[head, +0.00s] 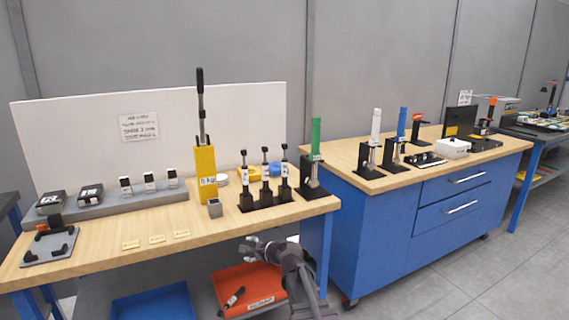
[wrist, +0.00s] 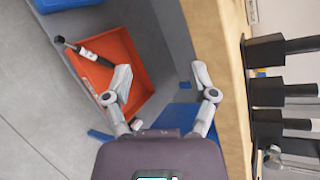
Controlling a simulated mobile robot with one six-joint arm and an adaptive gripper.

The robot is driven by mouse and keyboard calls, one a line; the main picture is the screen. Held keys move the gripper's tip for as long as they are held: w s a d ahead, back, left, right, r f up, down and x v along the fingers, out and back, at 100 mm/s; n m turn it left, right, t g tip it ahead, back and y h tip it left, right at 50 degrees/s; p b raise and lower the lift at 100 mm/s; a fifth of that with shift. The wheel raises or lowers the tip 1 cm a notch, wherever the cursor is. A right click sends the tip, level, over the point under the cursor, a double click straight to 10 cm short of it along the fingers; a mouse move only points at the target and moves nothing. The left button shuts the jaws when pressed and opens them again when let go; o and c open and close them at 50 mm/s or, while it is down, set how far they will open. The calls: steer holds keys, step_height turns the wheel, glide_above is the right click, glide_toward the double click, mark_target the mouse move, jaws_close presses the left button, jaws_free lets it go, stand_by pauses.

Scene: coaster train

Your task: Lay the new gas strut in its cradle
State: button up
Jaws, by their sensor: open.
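Several small upright struts with black ends and white labels stand in black holders (head: 265,199) at the right part of the left bench. The holders also show at the right edge of the wrist view (wrist: 266,92). I cannot tell which strut is the new one. A grey plate with black uprights (head: 47,247), possibly the cradle, sits at the bench's left end. Another strut (head: 233,299) lies in the orange-red tray under the bench, and it shows in the wrist view (wrist: 92,54). My gripper (wrist: 161,82) is open and empty, in front of the bench's right end.
A yellow block (head: 205,173) holds a tall black rod behind a small grey cup (head: 215,208). A grey rack (head: 110,203) carries several small items. The orange-red tray (head: 222,285) and a blue bin (head: 155,304) sit below. A blue cabinet (head: 385,225) stands right; floor is open in front of it.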

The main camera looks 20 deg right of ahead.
steer(key=w+d+r+m+t+h+p, duration=0.2)
steer(key=d+r+m+p, duration=0.1)
steer(key=d+r+m, duration=0.25)
steer(key=w+d+r+m+t+h+p, duration=0.1)
steer(key=w+d+r+m+t+p, duration=0.15)
steer(key=d+r+m, duration=0.35)
steer(key=m+t+h+p, duration=0.1)
steer(key=m+h+p, duration=0.4)
steer(key=m, duration=0.2)
glide_toward(286, 169)
steer(key=s, duration=0.3)
steer(key=shift+w+a+r, duration=0.1)
steer(key=shift+a+r, duration=0.1)
steer(key=shift+r, duration=0.15)
steer(key=shift+w+d, duration=0.15)
steer(key=shift+w, duration=1.3)
steer(key=shift+w+d, duration=0.2)
steer(key=shift+w, duration=1.2)
steer(key=shift+w+d, duration=0.15)
steer(key=shift+w, duration=1.3)
steer(key=shift+w+d+f+b, duration=0.15)
steer(key=shift+w+b, duration=0.1)
steer(key=shift+w, duration=1.05)
steer(key=shift+w+d+f+b, duration=0.15)
steer(key=shift+w+b, duration=0.1)
steer(key=shift+w, duration=1.05)
